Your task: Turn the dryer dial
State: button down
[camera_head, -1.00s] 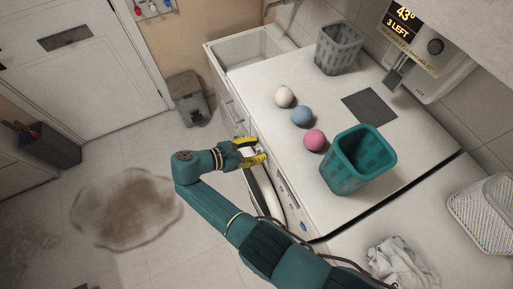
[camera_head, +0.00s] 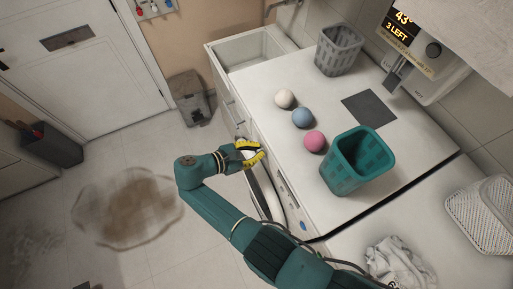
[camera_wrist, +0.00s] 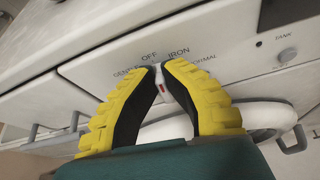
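The dryer dial (camera_wrist: 163,88) is on the white front panel (camera_wrist: 226,57), below printed labels including OFF, IRON and NORMAL. Only a narrow pale strip of it with a red mark shows between my fingertips; the rest is hidden. My gripper (camera_wrist: 161,72), with yellow and black fingers, is closed in on the dial from both sides, tips nearly together. In the head view my gripper (camera_head: 252,153) is at the front face of the white machine (camera_head: 275,75), and the dial is hidden there.
A smaller grey knob (camera_wrist: 287,55) is at the panel's right. A round door (camera_wrist: 262,112) lies below. On the machine top are several coloured balls (camera_head: 303,117), a teal basket (camera_head: 349,174) and a grey basket (camera_head: 339,46). The floor left of my arm is open, with a brown stain (camera_head: 128,208).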

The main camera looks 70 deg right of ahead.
jog(key=shift+s+a+f+m+t+h, duration=0.2)
jog(key=shift+m+h, duration=0.25)
jog(key=shift+m, duration=0.3)
jog(key=shift+s+a+f+m+t+h, duration=0.1)
jog(key=shift+m+t+h, duration=0.3)
jog(key=shift+m, duration=0.3)
jog(key=shift+s+a+f+m+t+h, duration=0.1)
jog(key=shift+s+m+t+h, duration=0.1)
jog(key=shift+m+h, duration=0.4)
jog(key=c, duration=0.7)
grip_release()
jog(key=shift+r, duration=0.1)
jog(key=v, duration=1.2)
jog(key=shift+d+r, duration=0.15)
